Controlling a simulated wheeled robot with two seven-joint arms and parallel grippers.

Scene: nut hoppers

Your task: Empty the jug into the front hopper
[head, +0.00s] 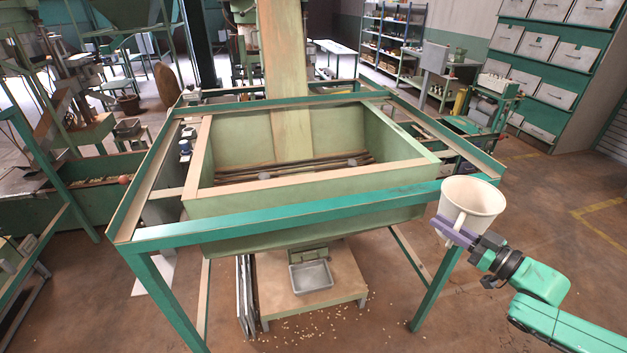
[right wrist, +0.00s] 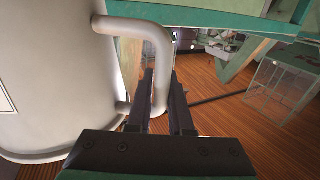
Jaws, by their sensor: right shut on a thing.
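A white jug (head: 474,203) is held upright in the head view, at the right front corner of the front hopper (head: 310,206). My right gripper (head: 452,232) is shut on the jug's handle. In the right wrist view the jug (right wrist: 55,75) fills the left side, and its handle (right wrist: 160,50) passes down between the fingers of my right gripper (right wrist: 163,90). The jug is outside the hopper's opening, beside the green frame. The jug's contents cannot be made out. The hopper is a pale green open bin with dark slats low inside. My left gripper is not in view.
A teal frame (head: 300,219) surrounds the hopper at rim height, with legs down to the floor. A wooden column (head: 284,75) rises behind the bin. A small metal tray (head: 311,277) sits below, and nuts lie scattered on the floor. Shelves and drawers stand farther back.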

